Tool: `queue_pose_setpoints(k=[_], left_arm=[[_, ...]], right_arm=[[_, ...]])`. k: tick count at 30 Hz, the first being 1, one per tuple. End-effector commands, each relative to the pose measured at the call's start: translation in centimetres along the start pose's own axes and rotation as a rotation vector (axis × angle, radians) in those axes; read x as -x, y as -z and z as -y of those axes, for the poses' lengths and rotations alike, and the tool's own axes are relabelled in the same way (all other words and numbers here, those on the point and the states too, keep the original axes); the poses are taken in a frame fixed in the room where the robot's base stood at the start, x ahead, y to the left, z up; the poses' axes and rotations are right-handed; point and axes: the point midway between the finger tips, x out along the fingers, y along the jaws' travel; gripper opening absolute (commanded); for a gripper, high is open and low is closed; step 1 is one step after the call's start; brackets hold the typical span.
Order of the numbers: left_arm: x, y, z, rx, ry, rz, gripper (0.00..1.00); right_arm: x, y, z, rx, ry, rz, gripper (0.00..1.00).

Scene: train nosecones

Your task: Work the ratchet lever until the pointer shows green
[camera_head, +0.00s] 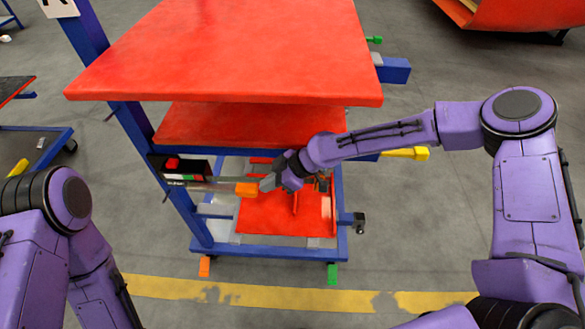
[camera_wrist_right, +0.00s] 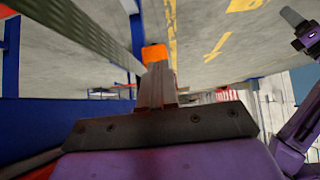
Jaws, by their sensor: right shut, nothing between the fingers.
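The ratchet lever is a grey bar (camera_head: 213,185) running right from a dark unit on the cart's left post to an orange grip (camera_head: 246,189). The dark gauge unit (camera_head: 180,168) carries a red block and a small strip with green and red fields. The pointer is too small to make out. My right gripper (camera_head: 266,184) is shut and empty, its tips at the right end of the orange grip. In the right wrist view the orange grip (camera_wrist_right: 155,53) shows just beyond the shut fingers (camera_wrist_right: 157,82); I cannot tell whether they touch. My left gripper is out of view.
The blue cart frame (camera_head: 340,185) bears a wide red top (camera_head: 235,50) and a second red shelf (camera_head: 245,118) above my right gripper. A lower red panel (camera_head: 270,213) lies beneath it. A yellow handle (camera_head: 405,153) sticks out right. Floor in front is clear.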

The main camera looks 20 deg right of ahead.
Motion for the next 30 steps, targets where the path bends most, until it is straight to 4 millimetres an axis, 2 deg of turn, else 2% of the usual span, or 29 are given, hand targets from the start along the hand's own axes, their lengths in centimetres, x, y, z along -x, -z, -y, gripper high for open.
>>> queue_pose_setpoints(k=[1,6,10,15,23,26,27,29,30], left_arm=[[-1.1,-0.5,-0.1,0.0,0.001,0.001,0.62],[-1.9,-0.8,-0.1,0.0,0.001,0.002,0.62],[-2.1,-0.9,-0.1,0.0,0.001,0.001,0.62],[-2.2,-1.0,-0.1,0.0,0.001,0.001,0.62],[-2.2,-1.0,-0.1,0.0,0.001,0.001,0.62],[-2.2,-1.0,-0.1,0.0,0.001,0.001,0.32],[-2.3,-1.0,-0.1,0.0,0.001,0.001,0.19],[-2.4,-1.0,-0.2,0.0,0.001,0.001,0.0],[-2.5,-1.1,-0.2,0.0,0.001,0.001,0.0]], right_arm=[[0.9,-0.9,-0.2,-0.005,-0.007,-0.003,0.0],[5.0,-1.6,-0.2,-0.004,-0.008,-0.004,0.0],[7.2,-1.9,-0.1,-0.004,-0.006,-0.003,0.0],[8.5,-2.2,-0.1,-0.003,-0.003,-0.001,0.0],[8.6,-2.2,0.0,-0.003,-0.002,0.0,0.0],[8.2,-2.3,0.2,-0.017,0.002,0.0,0.0],[7.6,-2.6,0.6,-0.043,0.008,0.0,0.0],[6.0,-3.2,1.7,-0.114,0.022,0.002,0.0],[4.7,-3.8,2.8,-0.182,0.032,0.006,0.0]])
